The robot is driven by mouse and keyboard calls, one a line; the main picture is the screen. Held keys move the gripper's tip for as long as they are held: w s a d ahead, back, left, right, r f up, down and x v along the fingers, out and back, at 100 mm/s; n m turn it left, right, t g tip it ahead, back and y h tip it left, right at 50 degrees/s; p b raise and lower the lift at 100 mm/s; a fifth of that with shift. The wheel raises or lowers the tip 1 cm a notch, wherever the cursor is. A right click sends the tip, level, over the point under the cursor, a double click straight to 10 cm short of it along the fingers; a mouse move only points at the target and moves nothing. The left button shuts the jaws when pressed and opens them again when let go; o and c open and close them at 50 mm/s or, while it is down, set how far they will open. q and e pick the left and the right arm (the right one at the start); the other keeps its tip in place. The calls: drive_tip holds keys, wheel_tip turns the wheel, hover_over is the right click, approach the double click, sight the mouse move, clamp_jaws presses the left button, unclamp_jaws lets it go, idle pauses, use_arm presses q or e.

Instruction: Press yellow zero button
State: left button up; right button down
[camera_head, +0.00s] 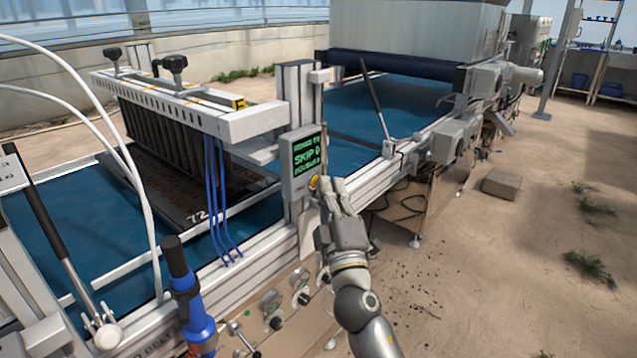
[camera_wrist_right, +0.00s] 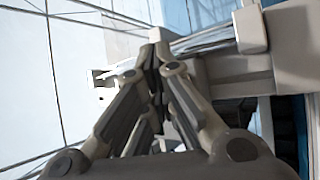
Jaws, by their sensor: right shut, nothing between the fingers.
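The yellow button (camera_head: 314,182) shows as a small round spot just below the lit screen of the grey control box (camera_head: 304,163). The screen has green text, with "SKIP 0" readable in its middle line. My right gripper (camera_head: 328,183) is shut and empty, with its fingertips at the button's right side in the head view. I cannot tell whether they touch it. In the right wrist view the closed fingers of the gripper (camera_wrist_right: 157,45) meet in the middle, and the button cannot be made out there. My left gripper is not in view.
The seeder's metal rail (camera_head: 250,253) runs beside the blue belt (camera_head: 250,215). A dark seed tray (camera_head: 190,208) lies under the seeding head. A blue-handled tool (camera_head: 192,300) and gauges (camera_head: 272,303) are at the lower left. Bare ground (camera_head: 500,270) lies open to the right.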

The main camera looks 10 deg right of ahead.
drive_tip(key=shift+s, duration=0.1)
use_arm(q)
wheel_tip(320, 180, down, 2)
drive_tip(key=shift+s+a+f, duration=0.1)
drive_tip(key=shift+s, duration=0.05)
use_arm(e)
drive_tip(key=shift+s+d, duration=0.5)
drive_tip(key=shift+s, duration=0.1)
drive_tip(key=shift+s, duration=0.1)
use_arm(q)
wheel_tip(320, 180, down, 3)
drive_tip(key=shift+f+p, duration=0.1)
drive_tip(key=shift+p, duration=0.6)
use_arm(e)
drive_tip(key=s+d, duration=0.1)
drive_tip(key=s, duration=0.1)
drive_tip(key=s+d, duration=0.1)
drive_tip(key=d, duration=0.1)
drive_tip(key=shift+s, duration=0.4)
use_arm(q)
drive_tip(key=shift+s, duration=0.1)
use_arm(e)
drive_tip(key=shift+f, duration=0.1)
